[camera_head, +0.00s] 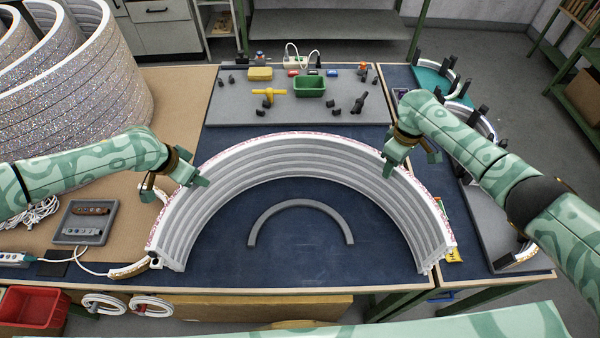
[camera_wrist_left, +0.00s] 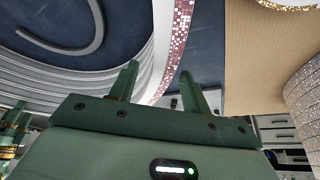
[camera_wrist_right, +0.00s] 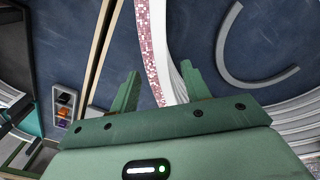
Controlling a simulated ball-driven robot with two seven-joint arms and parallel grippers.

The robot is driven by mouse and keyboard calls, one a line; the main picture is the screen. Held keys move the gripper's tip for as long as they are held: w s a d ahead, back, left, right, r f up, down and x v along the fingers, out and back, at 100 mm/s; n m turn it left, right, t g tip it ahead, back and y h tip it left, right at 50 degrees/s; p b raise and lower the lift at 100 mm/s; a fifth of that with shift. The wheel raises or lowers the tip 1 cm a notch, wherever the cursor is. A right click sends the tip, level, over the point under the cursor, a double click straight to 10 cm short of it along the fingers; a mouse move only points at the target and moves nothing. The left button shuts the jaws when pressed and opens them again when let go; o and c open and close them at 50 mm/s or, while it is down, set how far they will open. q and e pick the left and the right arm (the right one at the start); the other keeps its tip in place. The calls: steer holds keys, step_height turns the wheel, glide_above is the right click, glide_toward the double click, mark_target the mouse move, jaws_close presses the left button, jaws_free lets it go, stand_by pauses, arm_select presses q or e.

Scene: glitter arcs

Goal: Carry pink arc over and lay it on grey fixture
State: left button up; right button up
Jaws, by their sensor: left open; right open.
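The pink arc (camera_head: 290,139) is the top one of a nested stack of white-sided arcs on the dark blue mat. Its outer face is pink glitter; it also shows in the left wrist view (camera_wrist_left: 177,45) and right wrist view (camera_wrist_right: 152,50). My left gripper (camera_head: 175,188) is open at the stack's left side, and my right gripper (camera_head: 411,160) is open at its upper right. In each wrist view the pink arc runs between the open fingers; contact cannot be told. The grey fixture (camera_head: 487,222), with dark posts, lies on the right table, partly behind my right arm.
A thin grey arc (camera_head: 300,204) lies inside the curve. A grey board (camera_head: 235,105) with a green bin (camera_head: 310,86) and small parts is at the back. Tall glitter rings (camera_head: 70,80) stand at left. A teal fixture (camera_head: 430,78) is at back right.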

arm_select(q)
steer(key=shift+w+d+f, duration=0.1)
steer(key=shift+w+f, duration=0.05)
steer(key=shift+f, duration=0.35)
arm_select(e)
steer(key=shift+f, duration=0.5)
arm_select(q)
jaws_close()
arm_select(e)
jaws_close()
arm_select(q)
steer(key=shift+r, duration=0.1)
